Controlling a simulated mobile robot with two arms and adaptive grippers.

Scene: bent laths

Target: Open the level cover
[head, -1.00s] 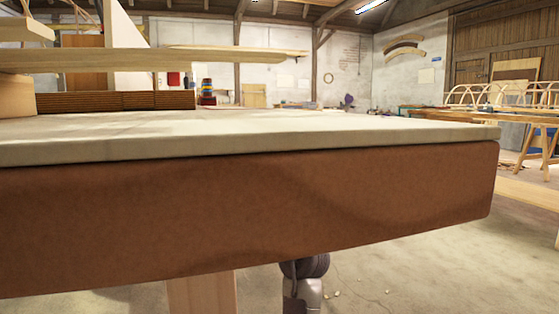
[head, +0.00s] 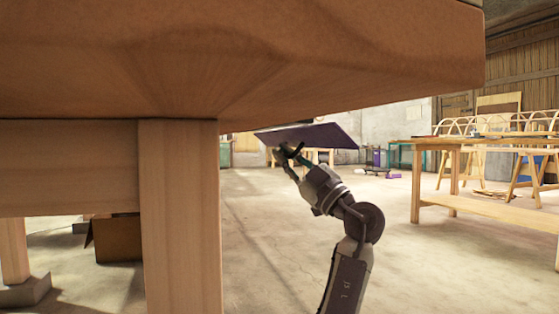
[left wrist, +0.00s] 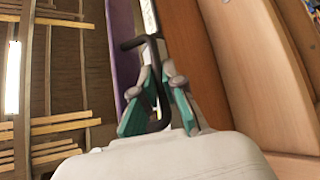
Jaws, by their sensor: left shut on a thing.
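The cover shows as a flat purple panel (head: 320,135) in the head view, standing out beyond the bench's underside and seen nearly edge-on. In the left wrist view it is a purple strip (left wrist: 122,45) running up the picture. A bent black handle (left wrist: 135,43) crosses in front of it. My left gripper (left wrist: 157,88) is shut on this handle, its teal-padded fingers on either side of the bar. In the head view my left gripper (head: 290,152) is just below the panel, its fingertips small and partly dark against it. My right gripper is in neither view.
A thick brown bench edge (head: 300,60) fills the top of the head view, with a wooden leg (head: 180,220) at the left. A wooden workbench (head: 465,150) stands at the right. The concrete floor between them is mostly clear.

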